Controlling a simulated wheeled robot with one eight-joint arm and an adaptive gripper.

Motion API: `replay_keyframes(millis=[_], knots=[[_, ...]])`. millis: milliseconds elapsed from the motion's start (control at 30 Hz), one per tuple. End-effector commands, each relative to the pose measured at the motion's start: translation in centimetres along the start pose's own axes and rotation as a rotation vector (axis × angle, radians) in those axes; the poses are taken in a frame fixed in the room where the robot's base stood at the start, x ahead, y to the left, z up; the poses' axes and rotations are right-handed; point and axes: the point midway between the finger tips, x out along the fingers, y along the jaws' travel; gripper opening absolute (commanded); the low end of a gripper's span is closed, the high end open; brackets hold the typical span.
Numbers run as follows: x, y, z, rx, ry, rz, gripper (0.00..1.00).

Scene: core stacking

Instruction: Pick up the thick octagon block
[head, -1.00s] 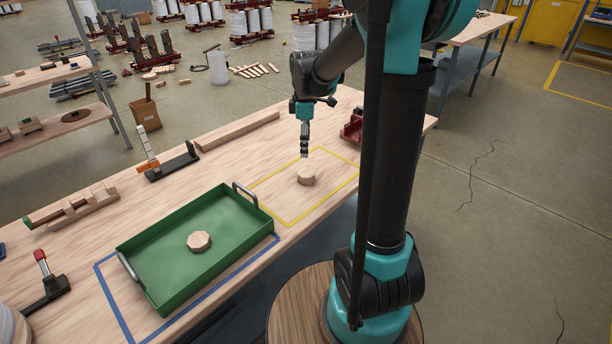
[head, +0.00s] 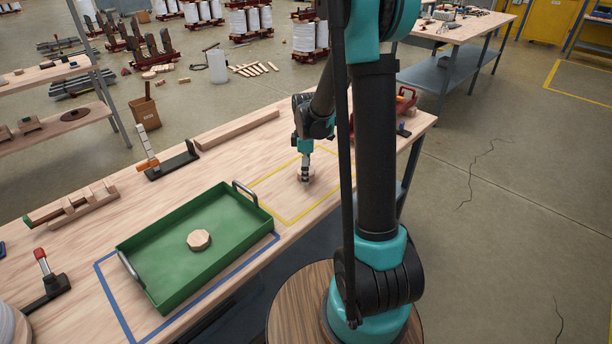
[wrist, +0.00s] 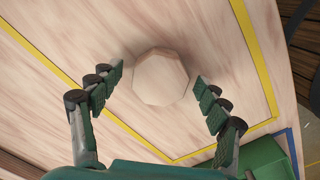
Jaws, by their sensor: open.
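A pale wooden octagon block (wrist: 160,78) stands on the table inside the yellow outlined area. In the wrist view it sits between the fingertips of my gripper (wrist: 160,74), with a gap to the finger on each side. My gripper is open. In the head view my gripper (head: 305,178) points down over this block and hides most of it. A second wooden octagon block (head: 199,240) lies in the green tray and looks flatter.
The green tray (head: 146,252) with grey handles stands left of the yellow outline (head: 262,208). A corner of the tray also shows in the wrist view (wrist: 266,158). A long wooden bar (head: 237,130) and a clamp (head: 172,163) lie behind. A red object (head: 405,98) stands at the table's right end.

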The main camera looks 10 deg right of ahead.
Motion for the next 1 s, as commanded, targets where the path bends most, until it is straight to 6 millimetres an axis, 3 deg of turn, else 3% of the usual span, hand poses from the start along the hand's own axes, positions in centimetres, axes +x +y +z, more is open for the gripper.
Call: replay_keyframes(millis=[267, 700, 1000], knots=[[0.28, -0.02, 0.0, 0.0, 0.0, 0.0, 0.76], [0.25, -0.02, 0.01, 0.0, 0.0, 0.0, 0.21], [0.06, -0.01, 0.01, 0.0, 0.0, 0.0, 0.21]])
